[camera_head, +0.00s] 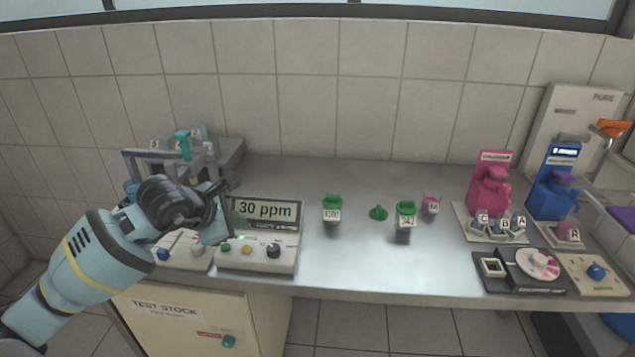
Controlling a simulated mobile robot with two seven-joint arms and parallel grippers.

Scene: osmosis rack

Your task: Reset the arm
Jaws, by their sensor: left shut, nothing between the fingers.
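My left arm comes in from the lower left, light blue with a black wrist. My left gripper (226,205) is shut and empty, above the left part of the bench, in front of the left edge of the display reading "30 ppm" (264,210). It hides part of the control boxes below it. My right gripper is not in view.
The bench (355,270) has free room at its front middle. Two green-capped bottles (332,210) (405,216), a green cap (378,213) and a small pink-topped container (431,205) stand mid-bench. A rack (185,150) stands back left.

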